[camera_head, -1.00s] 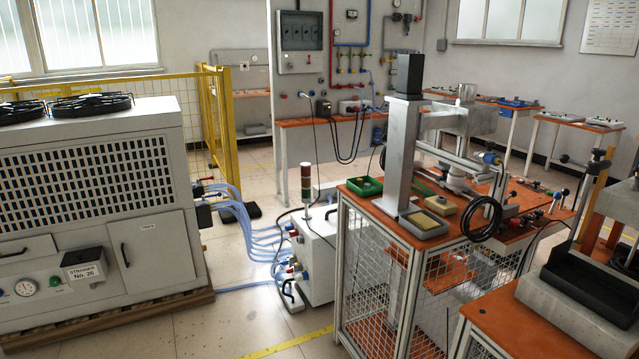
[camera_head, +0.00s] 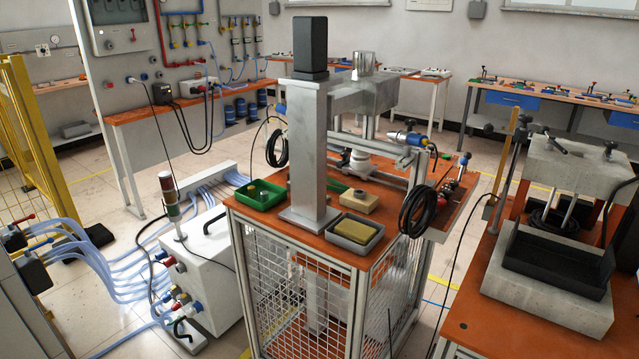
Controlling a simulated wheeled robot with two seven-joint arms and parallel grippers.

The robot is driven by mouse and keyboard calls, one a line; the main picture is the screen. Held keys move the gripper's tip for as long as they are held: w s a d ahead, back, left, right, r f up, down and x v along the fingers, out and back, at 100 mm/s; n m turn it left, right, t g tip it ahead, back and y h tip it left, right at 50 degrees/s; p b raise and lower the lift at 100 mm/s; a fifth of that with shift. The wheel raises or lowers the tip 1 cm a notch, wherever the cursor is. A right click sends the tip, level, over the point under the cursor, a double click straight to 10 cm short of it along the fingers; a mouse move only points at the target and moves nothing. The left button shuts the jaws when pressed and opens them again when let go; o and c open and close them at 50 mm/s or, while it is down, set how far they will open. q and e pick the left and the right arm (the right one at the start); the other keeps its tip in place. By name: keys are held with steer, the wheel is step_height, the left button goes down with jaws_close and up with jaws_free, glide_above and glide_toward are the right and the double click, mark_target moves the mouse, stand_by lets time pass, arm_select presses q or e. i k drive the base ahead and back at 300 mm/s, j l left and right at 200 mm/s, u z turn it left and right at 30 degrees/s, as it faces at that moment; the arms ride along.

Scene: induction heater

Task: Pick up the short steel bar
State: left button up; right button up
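I cannot make out a short steel bar for certain in the head view. An orange-topped caged bench (camera_head: 272,222) stands at the centre, with a grey upright column machine (camera_head: 308,150) on it. On this bench are a green tray (camera_head: 259,194), a grey tray (camera_head: 336,238) with a yellowish block (camera_head: 355,230) in it, and a pale block with a dark knob (camera_head: 359,201). The green tray's contents are too small to tell. Neither of my grippers is in view.
A second orange bench (camera_head: 462,316) at right carries a concrete-coloured press with a black tray (camera_head: 556,265). A white cabinet (camera_head: 208,270) with blue hoses stands left of the caged bench. A yellow fence (camera_head: 32,150) is at far left. Open floor shows between them.

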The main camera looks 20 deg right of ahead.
mark_target(265, 196)
steer(key=i+j+z, duration=0.25)
steer(key=z, duration=0.15)
steer(key=i+j+z, duration=0.65)
steer(key=j+z, duration=0.2)
steer(key=l, duration=0.1)
